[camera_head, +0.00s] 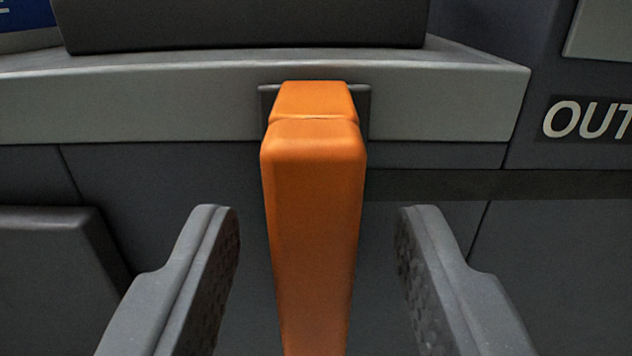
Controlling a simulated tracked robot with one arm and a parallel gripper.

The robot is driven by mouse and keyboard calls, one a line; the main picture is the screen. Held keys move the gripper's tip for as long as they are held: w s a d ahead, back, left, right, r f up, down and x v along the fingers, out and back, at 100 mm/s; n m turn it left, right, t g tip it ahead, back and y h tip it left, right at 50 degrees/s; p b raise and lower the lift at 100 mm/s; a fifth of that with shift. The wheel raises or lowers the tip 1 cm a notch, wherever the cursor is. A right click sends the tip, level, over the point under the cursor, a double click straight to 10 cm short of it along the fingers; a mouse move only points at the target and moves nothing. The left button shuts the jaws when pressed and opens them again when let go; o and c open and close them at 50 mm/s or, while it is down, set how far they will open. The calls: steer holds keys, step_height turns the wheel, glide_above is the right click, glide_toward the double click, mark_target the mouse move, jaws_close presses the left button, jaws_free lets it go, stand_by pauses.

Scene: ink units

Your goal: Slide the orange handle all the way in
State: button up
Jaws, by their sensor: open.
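The orange handle (314,220) stands in the middle of the head camera view. Its upper end meets a dark slot plate in the grey front ledge of the unit, and its long front part runs down out of the bottom of the picture. My gripper (318,225) is open, with one grey finger to the left of the handle and one to the right. A gap shows between the handle and each finger, so neither appears to touch it. The handle's lower end is out of view.
The light grey ledge (440,105) spans the unit's front, with a dark block (240,25) above it. A dark raised panel (50,270) is at the lower left. An "OUT" label (590,119) is at the right. The dark front face beside the handle is mostly flat.

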steer(key=shift+w+f, duration=0.15)
steer(key=shift+w, duration=0.8)
